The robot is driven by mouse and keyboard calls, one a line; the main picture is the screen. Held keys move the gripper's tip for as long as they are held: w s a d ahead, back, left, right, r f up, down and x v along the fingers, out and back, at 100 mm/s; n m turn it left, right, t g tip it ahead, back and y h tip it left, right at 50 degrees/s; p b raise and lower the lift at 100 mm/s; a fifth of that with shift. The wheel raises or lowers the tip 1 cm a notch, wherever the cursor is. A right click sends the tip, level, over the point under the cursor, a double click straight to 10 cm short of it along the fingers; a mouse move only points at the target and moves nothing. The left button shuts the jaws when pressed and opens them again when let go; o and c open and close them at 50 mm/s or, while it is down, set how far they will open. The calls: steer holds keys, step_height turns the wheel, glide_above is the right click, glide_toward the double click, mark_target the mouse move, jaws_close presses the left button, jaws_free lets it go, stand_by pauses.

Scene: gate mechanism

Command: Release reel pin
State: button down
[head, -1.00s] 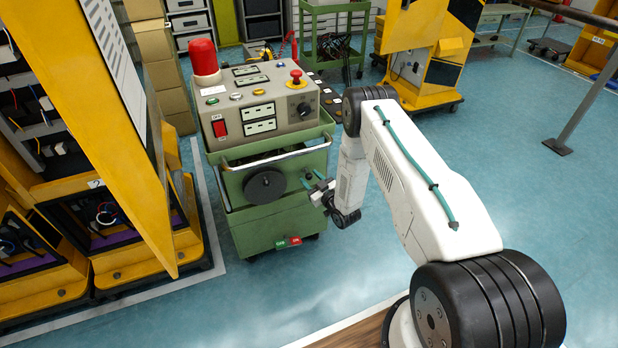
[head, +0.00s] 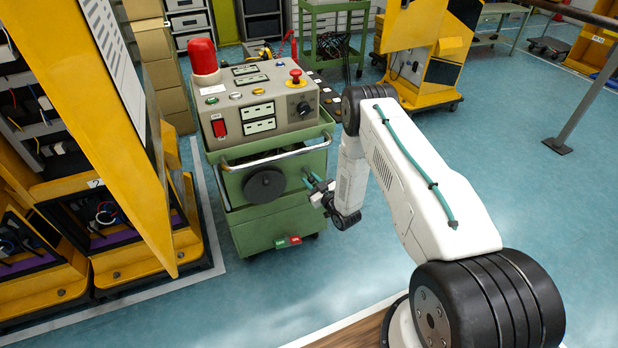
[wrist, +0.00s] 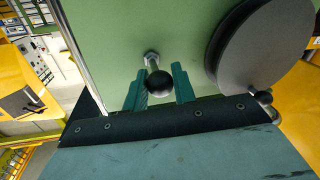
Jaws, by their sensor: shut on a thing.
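The reel is a dark grey disc (head: 264,184) on the front of the green cart; it also shows at the upper right of the wrist view (wrist: 262,48). To its left in the wrist view, the reel pin (wrist: 160,84) shows as a black ball knob on a short silver shaft that comes out of the green panel. My gripper (wrist: 159,88) has its teal fingers on either side of this knob and is shut on it. In the head view my gripper (head: 308,183) is at the cart's front, right of the reel; the pin is too small to make out there.
The green cart (head: 285,222) carries a control box (head: 262,105) with a red beacon and buttons. A chrome handrail (head: 285,157) crosses above the reel. A yellow gate panel (head: 110,130) stands close on the left.

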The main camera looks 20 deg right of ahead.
steer(key=c, duration=1.2)
jaws_free()
steer(key=shift+s, duration=0.2)
steer(key=shift+s+d, duration=0.25)
steer(key=shift+s, duration=1.05)
steer(key=shift+s+d, duration=0.3)
steer(key=shift+s, duration=0.95)
steer(key=shift+s+d, duration=0.25)
steer(key=shift+s, duration=1.05)
